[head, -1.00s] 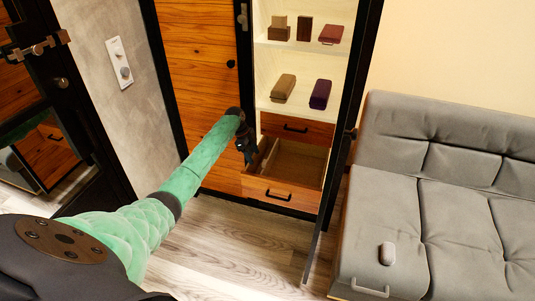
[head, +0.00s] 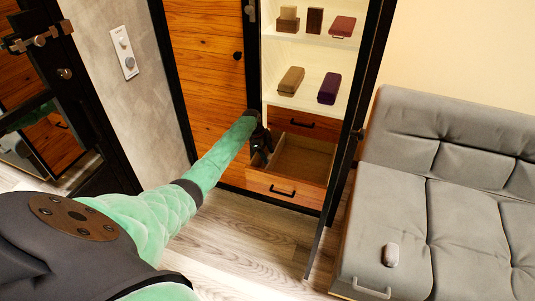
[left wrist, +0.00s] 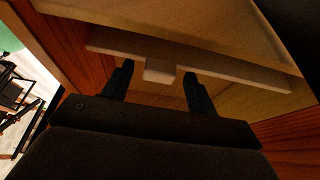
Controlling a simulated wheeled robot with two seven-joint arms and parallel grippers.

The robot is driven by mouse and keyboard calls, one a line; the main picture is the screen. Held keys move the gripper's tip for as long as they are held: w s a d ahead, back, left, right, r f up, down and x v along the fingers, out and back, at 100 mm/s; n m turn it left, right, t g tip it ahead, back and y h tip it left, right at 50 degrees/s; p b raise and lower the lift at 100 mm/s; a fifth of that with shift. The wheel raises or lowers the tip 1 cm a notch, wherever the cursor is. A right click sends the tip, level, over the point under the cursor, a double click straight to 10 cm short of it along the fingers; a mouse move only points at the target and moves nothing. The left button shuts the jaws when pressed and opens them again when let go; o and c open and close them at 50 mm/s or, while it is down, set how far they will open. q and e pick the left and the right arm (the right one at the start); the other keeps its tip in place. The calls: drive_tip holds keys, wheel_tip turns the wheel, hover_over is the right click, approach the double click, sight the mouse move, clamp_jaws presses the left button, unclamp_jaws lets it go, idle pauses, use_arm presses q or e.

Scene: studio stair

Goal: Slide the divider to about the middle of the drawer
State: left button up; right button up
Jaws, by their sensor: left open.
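The drawer (head: 284,187) is pulled out below the shelves of the tall cabinet, its inside mostly visible. My left gripper (head: 262,158) is at the drawer's left side in the head view. In the left wrist view, the divider (left wrist: 230,69) is a pale thin board running across the drawer, with a small pale tab (left wrist: 160,72). My left gripper (left wrist: 158,72) is open, its dark fingers on either side of the tab, with a gap showing at each side. The divider is not clearly seen in the head view. My right gripper is not in view.
A closed drawer (head: 300,124) sits above the open one. Shelves hold a tan case (head: 291,80), a purple case (head: 328,87) and other small boxes. An open dark-edged door (head: 335,195) stands right of the drawer. A grey sofa (head: 390,210) fills the right.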

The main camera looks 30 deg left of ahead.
use_arm(q)
drive_tip(key=shift+f, duration=0.1)
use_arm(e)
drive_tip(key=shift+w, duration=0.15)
